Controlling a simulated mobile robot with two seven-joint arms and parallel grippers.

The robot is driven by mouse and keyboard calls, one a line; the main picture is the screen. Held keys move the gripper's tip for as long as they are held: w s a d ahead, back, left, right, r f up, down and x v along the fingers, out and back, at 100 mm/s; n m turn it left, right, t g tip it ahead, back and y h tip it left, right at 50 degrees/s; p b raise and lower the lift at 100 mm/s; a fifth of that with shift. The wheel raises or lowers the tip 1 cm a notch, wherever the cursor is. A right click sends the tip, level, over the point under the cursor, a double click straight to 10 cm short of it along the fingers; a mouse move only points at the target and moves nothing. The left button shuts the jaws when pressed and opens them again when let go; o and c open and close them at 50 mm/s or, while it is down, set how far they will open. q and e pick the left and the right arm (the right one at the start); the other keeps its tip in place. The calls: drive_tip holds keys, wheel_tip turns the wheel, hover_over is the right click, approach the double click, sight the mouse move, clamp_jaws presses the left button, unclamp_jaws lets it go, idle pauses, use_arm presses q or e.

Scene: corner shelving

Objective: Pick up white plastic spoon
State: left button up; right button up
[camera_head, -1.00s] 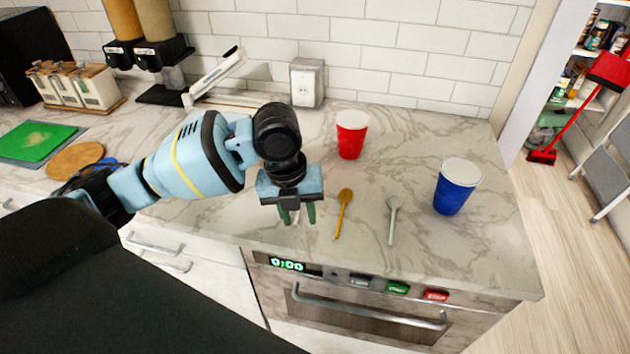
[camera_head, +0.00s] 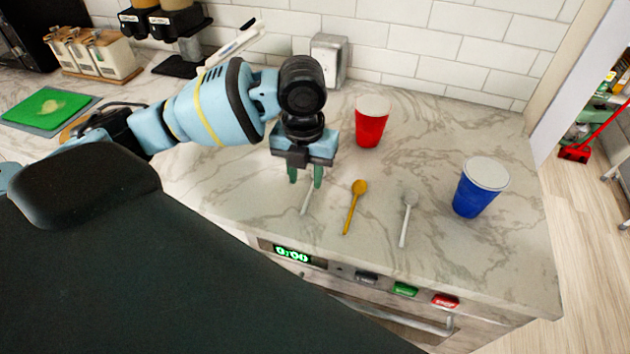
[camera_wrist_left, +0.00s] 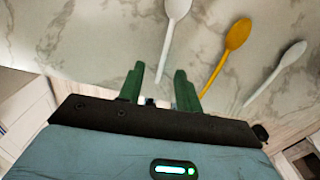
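A white spoon (camera_head: 306,201) lies on the marble counter below my left gripper (camera_head: 305,179); the gripper and arm hide part of it in the head view. In the left wrist view the same white spoon (camera_wrist_left: 171,35) has its handle end by the fingertips of my left gripper (camera_wrist_left: 159,70). The green fingers are apart with nothing held between them. A second white spoon (camera_head: 407,217) lies farther right, beyond a yellow-brown spoon (camera_head: 355,207). The wrist view also shows that second white spoon (camera_wrist_left: 277,72) and the yellow-brown spoon (camera_wrist_left: 228,55). My right gripper is not in view.
A red cup (camera_head: 372,122) stands behind the spoons, and a blue cup (camera_head: 480,187) stands at the right. A wall outlet box (camera_head: 328,60) is at the back. The oven front with buttons (camera_head: 404,290) is below the counter edge. The counter around the spoons is clear.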

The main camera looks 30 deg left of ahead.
sight(309, 195)
use_arm(q)
drive_tip(key=f, duration=0.5)
drive_tip(key=shift+w+d, duration=0.2)
drive_tip(key=shift+c, duration=0.2)
clamp_jaws()
